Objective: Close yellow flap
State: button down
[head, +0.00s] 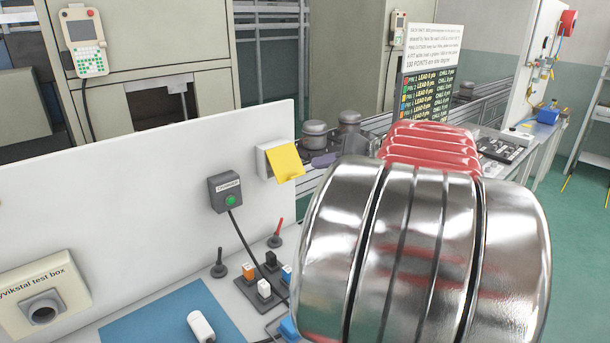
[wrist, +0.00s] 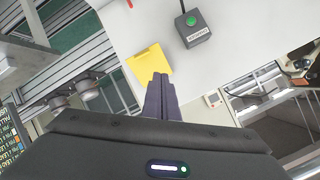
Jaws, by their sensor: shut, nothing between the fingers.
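The yellow flap (head: 286,163) is on a white box (head: 263,160) fixed to the upright white panel. It stands out at an angle from the box's front, so it looks open. In the wrist view the flap (wrist: 149,64) lies just beyond my fingertips. My gripper (wrist: 160,80) is shut and empty, its dark fingers pressed together and pointing at the flap's near edge. I cannot tell whether the fingertips touch the flap.
A grey box with a green button (head: 226,192) is on the panel, left of the flap. Below are small switches (head: 264,289), a red-handled lever (head: 276,234) and a blue mat (head: 172,318). Metal cylinders (head: 349,133) stand on a conveyor behind the panel.

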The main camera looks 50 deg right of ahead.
jog(key=m, duration=0.4)
jog(key=s+d+m+g, duration=0.1)
jog(key=m, duration=0.2)
jog(key=s+m+g+h, duration=0.1)
jog(key=m, duration=0.3)
jog(key=shift+s+d+r+m, duration=0.25)
jog(key=shift+d+m, duration=0.05)
jog(key=shift+d, duration=0.05)
jog(key=shift+w+f, duration=0.1)
send_near(288, 162)
notch_tip(288, 162, down, 6)
jog(key=shift+w+a+f, duration=0.2)
jog(key=shift+w, duration=0.15)
jog(key=shift+f, duration=0.15)
jog(key=w+f, duration=0.5)
jog(key=shift+d, duration=0.4)
dwell(0.4)
